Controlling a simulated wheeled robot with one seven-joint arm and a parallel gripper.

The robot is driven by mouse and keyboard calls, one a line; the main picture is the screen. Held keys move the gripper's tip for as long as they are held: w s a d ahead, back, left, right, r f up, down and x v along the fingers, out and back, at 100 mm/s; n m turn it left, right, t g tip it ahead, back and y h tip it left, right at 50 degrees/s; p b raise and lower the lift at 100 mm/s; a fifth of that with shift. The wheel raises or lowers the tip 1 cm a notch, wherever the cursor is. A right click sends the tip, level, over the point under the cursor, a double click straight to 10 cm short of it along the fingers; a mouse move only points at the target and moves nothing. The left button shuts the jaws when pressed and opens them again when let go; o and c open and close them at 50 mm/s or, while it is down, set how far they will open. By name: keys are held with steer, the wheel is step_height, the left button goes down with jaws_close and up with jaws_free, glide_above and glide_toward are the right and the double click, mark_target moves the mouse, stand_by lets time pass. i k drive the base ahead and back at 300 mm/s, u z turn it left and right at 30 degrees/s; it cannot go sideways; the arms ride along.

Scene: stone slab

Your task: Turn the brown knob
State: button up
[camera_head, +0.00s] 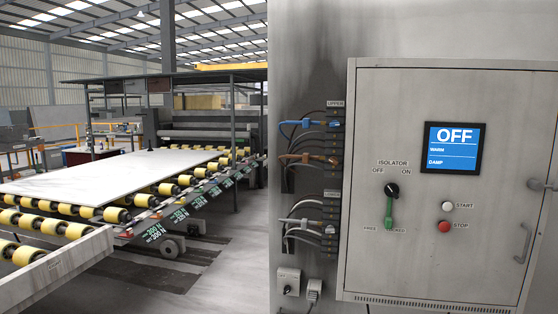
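I see no knob that is clearly brown. On the grey cabinet door (450,240), a black round isolator knob (392,190) sits between the labels OFF and ON. A green lever (388,211) hangs just below it, between the labels FREE and LOCKED. A dark grey fitting (537,184) sticks out at the door's right edge and is cut off by the picture, so I cannot tell what it is. My gripper does not show clearly anywhere.
The screen (453,148) reads OFF, WARM, DAMP. A white START button (448,206) and red STOP button (445,227) are below it. A door handle (524,243) is at right. A small switch box (288,281) is low on the wall. A slab (110,170) lies on yellow rollers.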

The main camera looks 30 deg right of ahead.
mark_target(333, 160)
steer(key=u, duration=0.3)
steer(key=i, duration=0.8)
steer(key=z, duration=0.55)
steer(key=i, duration=0.6)
steer(key=z, duration=0.65)
